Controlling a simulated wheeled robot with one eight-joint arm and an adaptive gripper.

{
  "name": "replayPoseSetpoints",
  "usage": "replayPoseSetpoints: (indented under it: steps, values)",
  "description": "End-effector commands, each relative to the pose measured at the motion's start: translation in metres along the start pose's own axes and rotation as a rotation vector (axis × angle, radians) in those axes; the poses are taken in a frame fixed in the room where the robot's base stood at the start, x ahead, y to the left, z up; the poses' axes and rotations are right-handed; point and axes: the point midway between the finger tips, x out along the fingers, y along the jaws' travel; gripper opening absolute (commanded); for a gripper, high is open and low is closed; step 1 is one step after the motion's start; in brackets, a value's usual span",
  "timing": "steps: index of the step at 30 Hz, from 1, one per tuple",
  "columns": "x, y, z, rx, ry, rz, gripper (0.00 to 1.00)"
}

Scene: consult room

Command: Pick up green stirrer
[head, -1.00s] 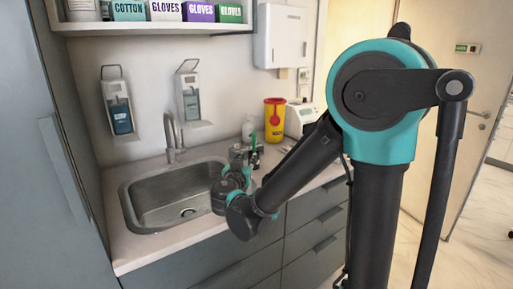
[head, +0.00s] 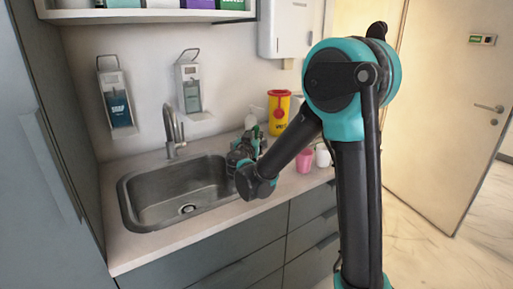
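The green stirrer (head: 257,133) shows only as a small upright green sliver beside my gripper (head: 252,147), over the counter right of the sink. My gripper and wrist hide most of it. My gripper's fingers are small and partly covered by my own arm. I cannot tell whether they are open or shut, or whether they touch the stirrer.
A pink cup (head: 304,161) and a white cup (head: 323,156) stand on the counter (head: 282,184) right of my wrist. A yellow container (head: 279,113) and a white bottle (head: 251,122) stand behind. The sink (head: 165,198) is at left, with its tap (head: 174,130).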

Motion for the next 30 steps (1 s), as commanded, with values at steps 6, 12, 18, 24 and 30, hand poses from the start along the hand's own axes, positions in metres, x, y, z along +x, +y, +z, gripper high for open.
replayPoseSetpoints:
  steps: [6,12,18,24,30]
  values:
    - [0.010,0.002,0.002,0.000,0.000,0.001,0.28]
    - [0.036,0.007,0.008,0.000,0.000,0.003,0.28]
    - [0.055,0.006,0.007,0.000,0.000,0.001,0.28]
    - [0.056,0.006,0.007,0.000,0.000,0.000,0.27]
    - [0.055,0.006,0.007,0.000,0.000,0.000,0.02]
